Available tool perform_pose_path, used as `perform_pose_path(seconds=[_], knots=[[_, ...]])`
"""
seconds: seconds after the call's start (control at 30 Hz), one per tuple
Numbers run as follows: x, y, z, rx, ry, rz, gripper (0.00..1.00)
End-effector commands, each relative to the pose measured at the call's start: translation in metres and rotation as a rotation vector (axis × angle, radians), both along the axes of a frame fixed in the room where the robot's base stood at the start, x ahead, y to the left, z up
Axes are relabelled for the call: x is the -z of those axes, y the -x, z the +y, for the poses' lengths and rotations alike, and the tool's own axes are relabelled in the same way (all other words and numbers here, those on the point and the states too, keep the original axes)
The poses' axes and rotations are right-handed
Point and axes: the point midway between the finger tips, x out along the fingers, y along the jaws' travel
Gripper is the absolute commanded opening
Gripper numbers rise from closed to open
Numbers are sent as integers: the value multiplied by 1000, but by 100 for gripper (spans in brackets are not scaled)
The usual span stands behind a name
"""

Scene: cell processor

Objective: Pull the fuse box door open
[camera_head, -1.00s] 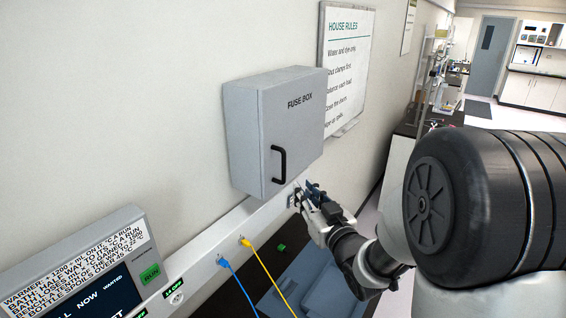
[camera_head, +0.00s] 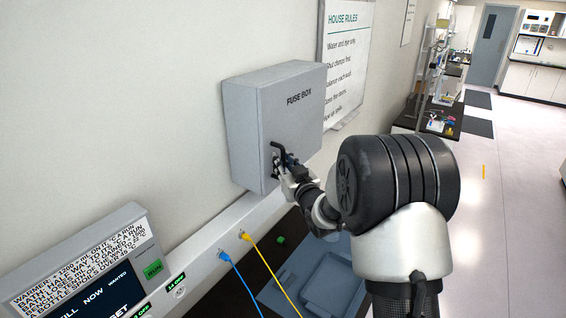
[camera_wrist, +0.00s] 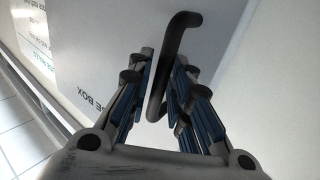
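The grey fuse box (camera_head: 252,130) hangs on the wall in the head view, and its door (camera_head: 300,115) is shut. The black bar handle (camera_head: 276,147) is on the door's lower left; its lower part is hidden by my gripper. My gripper (camera_head: 281,168) is at the handle. In the wrist view the black handle (camera_wrist: 165,70) runs between the two blue-padded fingers of my gripper (camera_wrist: 166,90).
A white rail (camera_head: 215,240) runs along the wall below the box, with blue (camera_head: 240,282) and yellow (camera_head: 270,275) cables plugged in. A display unit (camera_head: 90,270) stands at lower left. A rules board (camera_head: 345,60) hangs behind the box. Open floor (camera_head: 510,200) lies at right.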

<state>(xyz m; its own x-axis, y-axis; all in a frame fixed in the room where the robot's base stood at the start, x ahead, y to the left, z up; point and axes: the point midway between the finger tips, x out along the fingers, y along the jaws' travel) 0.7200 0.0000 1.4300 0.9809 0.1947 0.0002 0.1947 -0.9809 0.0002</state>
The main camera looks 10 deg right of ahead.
Motion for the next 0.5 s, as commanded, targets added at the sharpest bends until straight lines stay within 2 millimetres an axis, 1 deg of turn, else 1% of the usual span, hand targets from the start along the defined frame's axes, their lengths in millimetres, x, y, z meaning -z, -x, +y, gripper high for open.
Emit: perform_pose_path(seconds=[0.1,0.4,0.5], knots=[[0,0,0,0,0,0,19],[0,1,0,0,0,0,0],[0,1,0,0,0,0,0]])
